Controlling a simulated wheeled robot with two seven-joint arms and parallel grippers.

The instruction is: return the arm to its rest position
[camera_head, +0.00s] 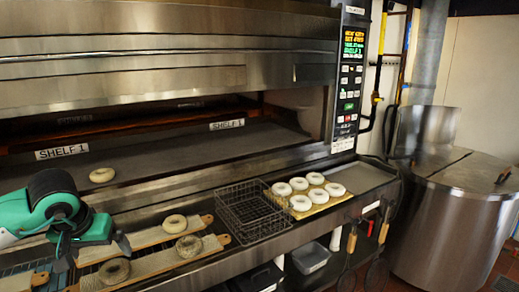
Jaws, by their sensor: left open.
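My left gripper (93,251) is at the lower left, its green and black arm reaching in from the left edge. Its dark fingers are spread apart, with no object visible between them, above the wooden boards in front of the oven. One bagel (174,223) lies on the rear wooden board (145,238). A darker bagel (188,246) and another bagel (113,271) lie on the front board (150,264). A further bagel (102,175) rests on the oven deck behind my arm. My right gripper is not in view.
A black wire basket (250,212) stands beside the boards. Right of it, a tray (312,207) holds several pale bagels. The oven (160,62) spans the back, its SHELF 1 opening exposed. A large steel kettle (452,215) stands at right. Tools hang along the counter front.

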